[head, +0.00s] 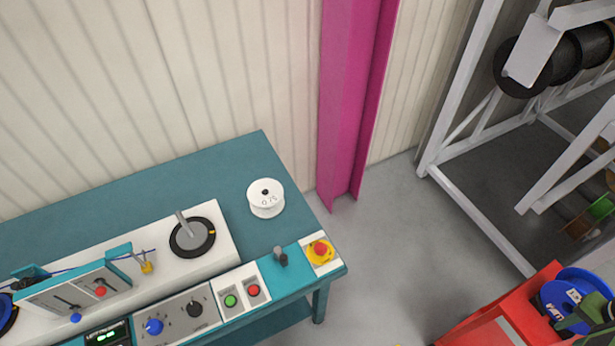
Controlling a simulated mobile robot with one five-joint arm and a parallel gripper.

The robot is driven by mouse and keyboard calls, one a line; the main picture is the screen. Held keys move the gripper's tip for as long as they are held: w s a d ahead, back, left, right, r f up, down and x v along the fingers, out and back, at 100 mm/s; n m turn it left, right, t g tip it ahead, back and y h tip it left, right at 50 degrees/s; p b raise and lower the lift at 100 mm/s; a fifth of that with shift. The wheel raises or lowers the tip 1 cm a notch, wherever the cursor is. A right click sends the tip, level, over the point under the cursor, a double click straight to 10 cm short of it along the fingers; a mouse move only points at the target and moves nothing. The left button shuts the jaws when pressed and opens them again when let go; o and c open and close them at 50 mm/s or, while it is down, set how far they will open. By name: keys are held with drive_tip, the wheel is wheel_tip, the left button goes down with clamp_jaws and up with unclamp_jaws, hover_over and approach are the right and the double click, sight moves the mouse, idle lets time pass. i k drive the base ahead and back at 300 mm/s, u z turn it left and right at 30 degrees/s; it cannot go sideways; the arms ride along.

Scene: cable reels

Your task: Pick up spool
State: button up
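A white spool (266,198) marked "0.75" stands on the teal workbench (245,157), near its right end. It rests on one flange, with the dark centre hole facing up. Bare bench top surrounds it, and it stands apart from the white machine housing to its left. My gripper does not show in the head view.
Left of the spool is a machine with an upright spindle on a black disc (192,237). A control panel with an emergency stop (320,250) runs along the front edge. A magenta column (346,100) stands behind. At lower right, a red container (500,310) holds a blue reel (570,298).

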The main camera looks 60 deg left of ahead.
sight(265, 197)
drive_tip(key=i, duration=0.8)
drive_tip(key=z, duration=5.3)
drive_tip(key=i, duration=0.15)
drive_tip(key=z, duration=2.85)
drive_tip(key=i, duration=0.5)
drive_tip(key=u, duration=0.4)
drive_tip(key=k, duration=0.5)
drive_tip(key=z, duration=0.05)
